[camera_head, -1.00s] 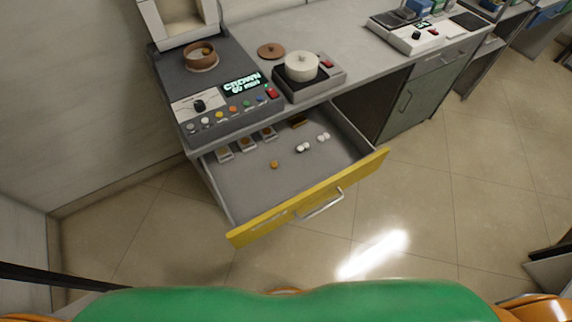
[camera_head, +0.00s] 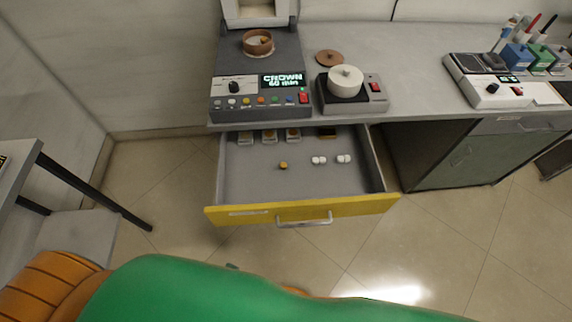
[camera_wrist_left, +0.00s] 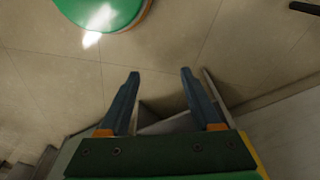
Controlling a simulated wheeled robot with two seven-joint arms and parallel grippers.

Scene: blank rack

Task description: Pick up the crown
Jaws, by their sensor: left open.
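An open drawer with a yellow front (camera_head: 250,213) holds small items. A small orange-gold piece (camera_head: 283,165) lies on its floor, and may be the crown; it is too small to tell. Small white pieces (camera_head: 319,160) lie to its right, with more white pieces (camera_head: 344,158) beyond them. My left gripper (camera_wrist_left: 160,73) shows only in the left wrist view, open and empty, over bare floor. It is away from the drawer's contents. My right gripper is in neither view.
Small trays (camera_head: 269,136) line the drawer's back. A table (camera_head: 22,172) stands at left.

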